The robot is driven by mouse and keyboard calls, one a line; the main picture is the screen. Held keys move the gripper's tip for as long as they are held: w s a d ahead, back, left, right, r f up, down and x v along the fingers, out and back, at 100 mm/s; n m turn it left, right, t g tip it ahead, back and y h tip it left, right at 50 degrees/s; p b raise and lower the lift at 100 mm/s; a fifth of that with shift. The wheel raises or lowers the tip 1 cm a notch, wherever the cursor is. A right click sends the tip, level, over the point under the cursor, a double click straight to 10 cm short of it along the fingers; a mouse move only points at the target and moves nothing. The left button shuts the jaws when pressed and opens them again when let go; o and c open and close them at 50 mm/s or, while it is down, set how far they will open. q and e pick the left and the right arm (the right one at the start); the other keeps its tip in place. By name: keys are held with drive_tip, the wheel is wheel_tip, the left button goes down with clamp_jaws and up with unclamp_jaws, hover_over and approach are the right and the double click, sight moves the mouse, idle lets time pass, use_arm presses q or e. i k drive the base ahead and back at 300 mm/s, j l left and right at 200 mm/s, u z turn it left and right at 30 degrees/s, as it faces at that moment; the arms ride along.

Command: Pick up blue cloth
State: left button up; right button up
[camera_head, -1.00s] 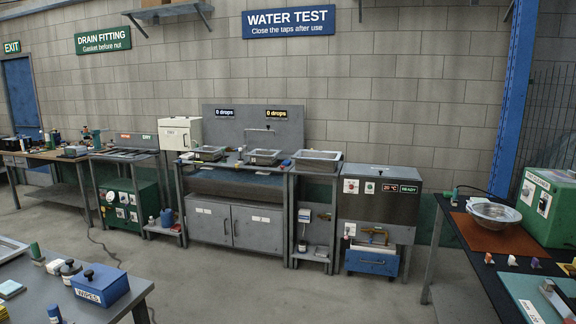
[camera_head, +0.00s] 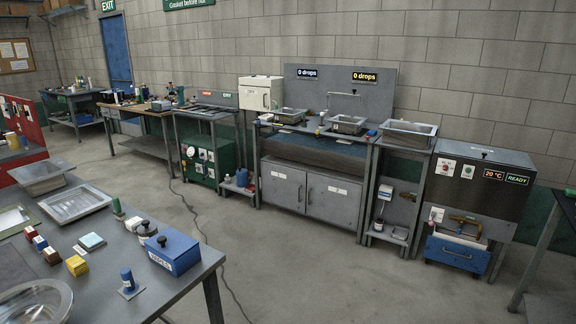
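I cannot pick out a blue cloth for certain. A small pale-blue flat square (camera_head: 92,241) lies on the near grey table (camera_head: 190,302); it is too small to tell if it is a cloth. A blue box labelled WIPES (camera_head: 174,253) with a dark knob stands to its right on the same table. A small blue item (camera_head: 371,133) sits on the sink bench (camera_head: 349,134), unclear in kind. Neither of my grippers is in view.
The near table also holds metal trays (camera_head: 75,204), a glass bowl (camera_head: 38,302), small coloured blocks (camera_head: 77,265) and a blue stamp-like piece (camera_head: 129,281). Across open floor (camera_head: 300,260) stand the sink bench, a green cabinet (camera_head: 198,163) and a heater unit (camera_head: 480,180).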

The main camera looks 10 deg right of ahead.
sight(372, 132)
drive_tip(key=i+l+z, duration=0.2)
drive_tip(key=i+z, duration=0.15)
drive_tip(key=i, duration=0.3)
drive_tip(key=i+z, duration=0.4)
drive_tip(key=i, duration=0.2)
drive_tip(key=i+j+z, duration=0.2)
drive_tip(key=i+z, duration=0.15)
drive_tip(key=i, duration=0.3)
